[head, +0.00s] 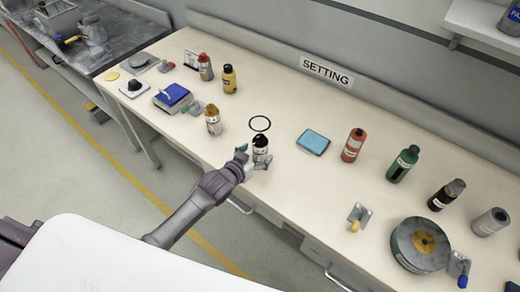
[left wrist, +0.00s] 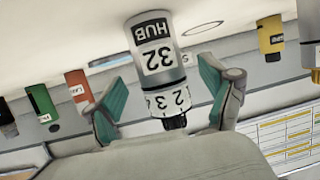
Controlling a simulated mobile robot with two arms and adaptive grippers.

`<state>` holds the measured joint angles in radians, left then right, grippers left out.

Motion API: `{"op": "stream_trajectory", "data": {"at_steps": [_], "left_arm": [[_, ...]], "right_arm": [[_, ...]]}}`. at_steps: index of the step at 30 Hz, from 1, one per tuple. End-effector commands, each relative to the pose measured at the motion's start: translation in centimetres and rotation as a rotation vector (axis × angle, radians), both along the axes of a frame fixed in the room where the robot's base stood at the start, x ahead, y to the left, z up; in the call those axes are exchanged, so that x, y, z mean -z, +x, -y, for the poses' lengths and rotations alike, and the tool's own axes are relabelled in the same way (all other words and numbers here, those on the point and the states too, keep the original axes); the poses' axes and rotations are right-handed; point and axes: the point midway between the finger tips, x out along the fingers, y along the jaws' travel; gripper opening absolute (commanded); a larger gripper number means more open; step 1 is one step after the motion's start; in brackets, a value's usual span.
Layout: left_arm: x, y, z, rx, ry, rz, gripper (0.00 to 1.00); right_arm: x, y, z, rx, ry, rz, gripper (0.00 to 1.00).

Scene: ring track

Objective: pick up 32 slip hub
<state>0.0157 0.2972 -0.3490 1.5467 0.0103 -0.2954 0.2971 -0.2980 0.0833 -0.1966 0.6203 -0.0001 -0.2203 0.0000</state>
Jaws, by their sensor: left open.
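The 32 slip hub (head: 261,148) is a small upright cylinder with a black top and a pale label, standing on the pale bench just below a black ring mark. In the left wrist view, the picture is upside down and the hub (left wrist: 158,60) shows "32 HUB" on its label, a numbered band and a dark knob end. My left gripper (head: 254,158) is open at the hub, with its teal-padded fingers on either side of it. In the wrist view gaps show beside the hub, and I see no firm contact. My right gripper is not in view.
The bench (head: 300,205) is labelled "SETTING". A blue pad (head: 313,142) and a red bottle (head: 353,145) stand to the right of the hub. A bottle with an amber top (head: 213,120) stands to the left. A round grey disc stack (head: 405,250) is at lower right.

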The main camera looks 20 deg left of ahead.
Motion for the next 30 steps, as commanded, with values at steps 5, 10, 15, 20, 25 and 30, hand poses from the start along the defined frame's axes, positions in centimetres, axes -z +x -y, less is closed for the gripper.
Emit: {"op": "stream_trajectory", "data": {"at_steps": [5,10,15,20,25,30], "left_arm": [[0.7,2.0,0.4,0.0,0.0,-0.001,0.83],[1.0,2.5,0.6,0.0,0.0,0.0,0.83],[1.0,2.5,0.6,0.001,0.0,0.0,0.83],[1.0,2.5,0.5,0.0,0.0,-0.001,0.56],[1.0,2.5,0.5,0.0,0.0,-0.001,0.28],[0.9,2.5,0.5,0.001,-0.001,0.001,0.1]], "right_arm": [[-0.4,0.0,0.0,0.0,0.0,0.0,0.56],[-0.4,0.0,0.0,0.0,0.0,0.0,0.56],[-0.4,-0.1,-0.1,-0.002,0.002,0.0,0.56],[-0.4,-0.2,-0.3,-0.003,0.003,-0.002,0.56],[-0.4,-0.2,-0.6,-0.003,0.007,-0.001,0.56],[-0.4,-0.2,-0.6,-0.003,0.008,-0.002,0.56]]}}
